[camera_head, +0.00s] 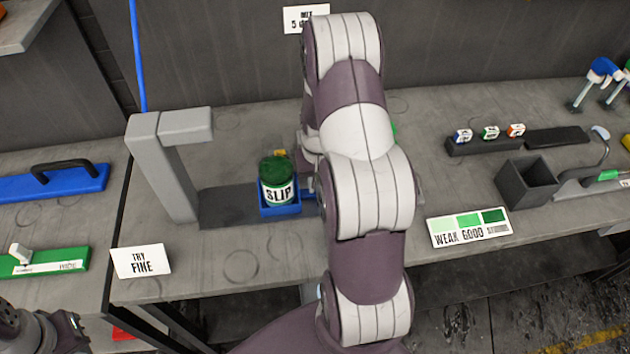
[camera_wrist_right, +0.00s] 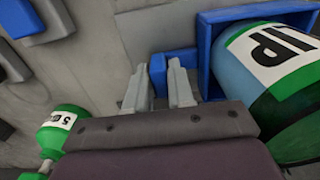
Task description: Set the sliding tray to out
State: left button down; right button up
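The sliding tray (camera_head: 280,210) is a small blue box holding a green jar (camera_head: 277,184) labelled SLIP. It sits toward the right end of a dark base plate (camera_head: 225,206), right of a grey post (camera_head: 165,175) with a short overhanging arm. In the right wrist view, the tray's blue wall (camera_wrist_right: 207,60) and handle (camera_wrist_right: 158,75) show. My right gripper (camera_wrist_right: 158,88) has one finger on each side of the handle and appears shut on it. In the head view my right arm hides the gripper. Only part of my left arm shows at bottom left, without its fingers.
A TRY FINE card (camera_head: 141,261) stands at the bench's front left and a WEAK GOOD card (camera_head: 470,228) at front right. A dark open box (camera_head: 526,184) and a rack of small bottles (camera_head: 490,140) are farther right. A green bottle (camera_wrist_right: 58,135) shows in the wrist view.

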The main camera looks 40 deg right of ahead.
jog(key=shift+o, duration=1.4)
jog(key=shift+d+r, duration=0.15)
jog(key=shift+d, duration=0.05)
jog(key=shift+s+d, duration=0.1)
jog(key=shift+s, duration=0.05)
jog(key=shift+r, duration=0.25)
notch_tip(320, 180, up, 12)
jog(key=b, duration=0.1)
